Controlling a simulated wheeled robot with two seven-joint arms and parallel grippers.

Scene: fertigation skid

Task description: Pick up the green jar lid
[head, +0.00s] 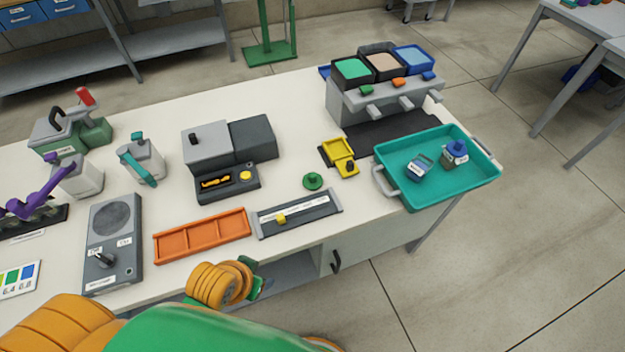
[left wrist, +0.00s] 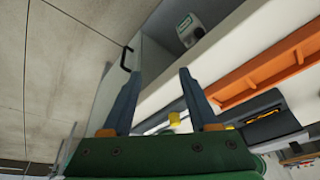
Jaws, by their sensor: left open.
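The green jar lid (head: 312,181) is a small round disc with a raised knob. In the head view it lies flat on the white bench, behind the grey slide gauge and left of the yellow holder. I cannot make it out clearly in the left wrist view. My left gripper (left wrist: 160,72) is open and empty, its two dark fingers spread apart. In the head view my left arm reaches in low at the bench's front edge, nearer than the lid and left of it; its fingertips are hard to make out there. My right gripper is not in view.
The slide gauge (head: 298,213) and orange tray (head: 203,237) lie along the bench's front edge. A grey scale (head: 228,158) stands left of the lid, the yellow holder (head: 339,152) right of it. A teal tray (head: 408,198) sits at the right end. Bare bench surrounds the lid.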

